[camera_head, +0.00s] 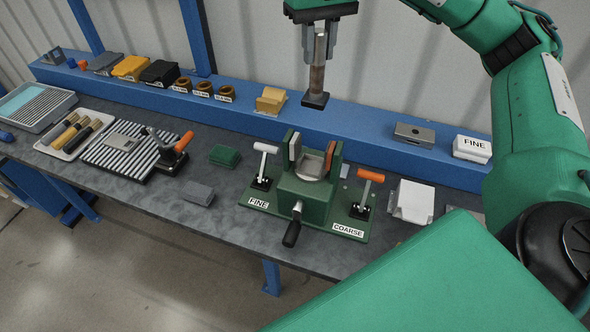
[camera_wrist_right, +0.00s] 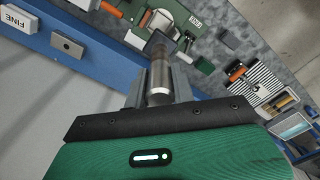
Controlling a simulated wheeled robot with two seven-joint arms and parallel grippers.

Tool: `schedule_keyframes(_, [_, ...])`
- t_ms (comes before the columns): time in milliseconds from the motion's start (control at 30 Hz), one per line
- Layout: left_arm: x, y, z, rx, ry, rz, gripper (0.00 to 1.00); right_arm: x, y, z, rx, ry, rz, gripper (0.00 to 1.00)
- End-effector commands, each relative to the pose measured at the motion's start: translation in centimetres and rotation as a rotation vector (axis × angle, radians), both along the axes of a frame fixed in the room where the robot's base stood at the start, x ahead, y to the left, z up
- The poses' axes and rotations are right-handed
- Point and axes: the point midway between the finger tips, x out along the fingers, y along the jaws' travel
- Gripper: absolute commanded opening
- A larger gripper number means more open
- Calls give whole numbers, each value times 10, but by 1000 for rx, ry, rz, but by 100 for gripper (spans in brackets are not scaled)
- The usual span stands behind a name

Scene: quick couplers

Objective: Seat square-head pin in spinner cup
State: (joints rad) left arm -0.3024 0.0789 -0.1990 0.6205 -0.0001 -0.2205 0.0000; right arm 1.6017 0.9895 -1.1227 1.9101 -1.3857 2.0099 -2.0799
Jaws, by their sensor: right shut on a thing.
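My right gripper (camera_head: 319,50) is shut on the square-head pin (camera_head: 317,78), a brownish metal shaft hanging upright with its dark square head at the bottom. The pin is in the air above and behind the green fixture, apart from it. In the right wrist view the pin (camera_wrist_right: 160,78) stands out between the fingers of my right gripper (camera_wrist_right: 158,92). The spinner cup (camera_head: 312,166) is a silvery round cup between the green fixture's two uprights. A crank with a black handle (camera_head: 292,233) sticks out in front. My left gripper is not in view.
A white-handled lever (camera_head: 264,160) marked FINE and an orange-handled lever (camera_head: 366,190) marked COARSE flank the cup. A white block (camera_head: 413,201) stands to the right. A blue rail (camera_head: 365,118) with several small parts runs behind. Green (camera_head: 224,156) and grey blocks (camera_head: 197,193) lie left.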

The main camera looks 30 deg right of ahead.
Motion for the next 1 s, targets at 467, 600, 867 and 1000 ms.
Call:
schedule_keyframes(467, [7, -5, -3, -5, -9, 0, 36, -1, 0, -46, 1, 2, 19, 0])
schedule_keyframes(600, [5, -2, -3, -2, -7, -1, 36, -1, 0, -63, 1, 2, 18, 0])
schedule_keyframes(867, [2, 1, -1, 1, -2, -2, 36, -2, -1, -95, 1, 4, 17, 0])
schedule_keyframes(1000, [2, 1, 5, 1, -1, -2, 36, -2, -1, -117, 0, 3, 16, 0])
